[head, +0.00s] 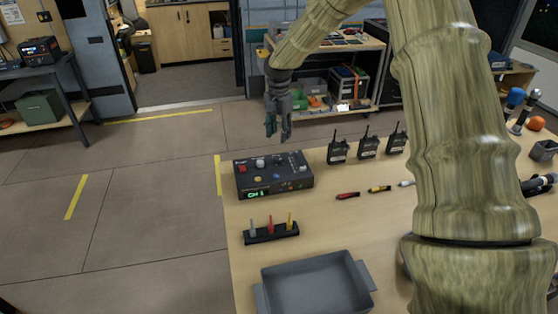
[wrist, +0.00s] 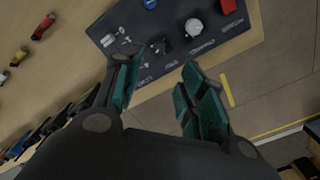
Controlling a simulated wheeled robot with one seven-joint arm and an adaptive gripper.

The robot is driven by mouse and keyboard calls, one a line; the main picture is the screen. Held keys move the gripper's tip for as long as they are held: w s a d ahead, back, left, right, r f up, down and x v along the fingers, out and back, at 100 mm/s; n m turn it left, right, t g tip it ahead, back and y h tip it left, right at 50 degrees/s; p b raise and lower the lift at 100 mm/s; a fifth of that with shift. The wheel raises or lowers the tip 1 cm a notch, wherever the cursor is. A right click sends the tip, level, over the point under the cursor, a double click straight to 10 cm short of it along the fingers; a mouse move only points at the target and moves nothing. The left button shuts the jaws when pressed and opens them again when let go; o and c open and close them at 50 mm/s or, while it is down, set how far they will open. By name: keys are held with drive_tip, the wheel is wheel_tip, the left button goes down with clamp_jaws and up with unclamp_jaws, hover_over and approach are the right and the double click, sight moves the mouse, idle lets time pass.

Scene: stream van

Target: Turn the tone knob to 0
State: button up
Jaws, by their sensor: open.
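A dark control box (head: 292,184) sits on the wooden table near its far left corner, with a green lit display (head: 256,193). The wrist view shows its panel (wrist: 118,15) with a white round knob (wrist: 194,28), a smaller black knob (wrist: 158,47), a red part (wrist: 228,5) and a small blue part (wrist: 150,4). The white labels are too small to read, so I cannot tell which knob is tone or its setting. My gripper (head: 279,130) is above the box's far edge, pointing down. Its green-padded fingers (wrist: 160,68) are apart and empty, near the black knob.
Several walkie-talkies (head: 368,148) stand right of the box. Red and yellow small items (head: 348,195) lie nearby. A black holder (head: 271,234) with coloured sticks and a grey tray (head: 315,288) are in front. Open floor (head: 150,205) lies left of the table.

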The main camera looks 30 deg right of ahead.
sight(279, 159)
drive_tip(key=shift+f+m, duration=0.2)
drive_tip(key=shift+m, duration=0.4)
drive_tip(key=shift+f+p, duration=1.1)
drive_tip(key=shift+f, duration=4.15)
clamp_jaws()
